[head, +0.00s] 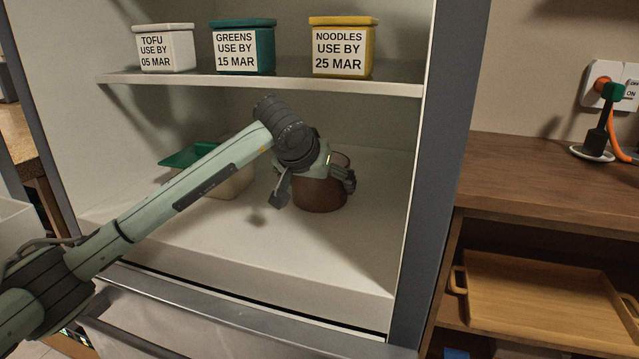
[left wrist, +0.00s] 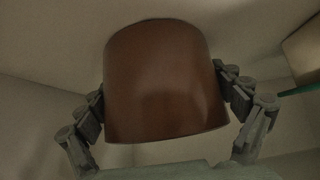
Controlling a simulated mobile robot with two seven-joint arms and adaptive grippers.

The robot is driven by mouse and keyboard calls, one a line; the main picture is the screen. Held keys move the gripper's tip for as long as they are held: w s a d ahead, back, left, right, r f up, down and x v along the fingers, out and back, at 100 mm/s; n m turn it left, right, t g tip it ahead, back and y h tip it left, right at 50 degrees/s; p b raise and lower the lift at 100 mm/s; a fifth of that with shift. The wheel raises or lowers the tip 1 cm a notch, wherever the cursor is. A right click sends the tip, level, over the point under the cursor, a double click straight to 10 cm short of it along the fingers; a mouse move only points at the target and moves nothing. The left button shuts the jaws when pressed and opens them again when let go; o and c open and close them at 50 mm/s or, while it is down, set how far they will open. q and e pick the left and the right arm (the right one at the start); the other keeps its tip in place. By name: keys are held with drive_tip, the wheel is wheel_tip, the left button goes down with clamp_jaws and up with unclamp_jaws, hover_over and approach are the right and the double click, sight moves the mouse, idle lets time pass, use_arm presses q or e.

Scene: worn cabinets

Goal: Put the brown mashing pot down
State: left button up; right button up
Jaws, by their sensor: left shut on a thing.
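The brown mashing pot (head: 320,196) is inside the open cabinet, over its white lower floor. My left gripper (head: 314,182) reaches in from the left and is shut around the pot, hiding its upper part in the head view. In the left wrist view the pot (left wrist: 165,82) fills the middle, with a finger of my left gripper (left wrist: 165,105) against each side. The pot's base looks close to the cabinet floor (head: 270,245); I cannot tell whether it touches. My right gripper is not in view.
A green-lidded pale container (head: 235,182) stands left of the pot, behind my arm. The shelf above (head: 270,83) holds tofu (head: 168,48), greens (head: 243,47) and noodles (head: 341,47) tubs. The cabinet's right wall (head: 436,170) is close. Floor in front of the pot is clear.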

use_arm(q)
drive_tip(key=o, duration=1.6)
drive_tip(key=shift+c, duration=0.2)
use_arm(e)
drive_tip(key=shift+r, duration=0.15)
use_arm(q)
drive_tip(key=shift+r, duration=0.2)
drive_tip(key=shift+v, duration=1.15)
drive_tip(key=v, duration=0.9)
drive_tip(key=shift+s+r, duration=0.15)
drive_tip(key=shift+s, duration=0.1)
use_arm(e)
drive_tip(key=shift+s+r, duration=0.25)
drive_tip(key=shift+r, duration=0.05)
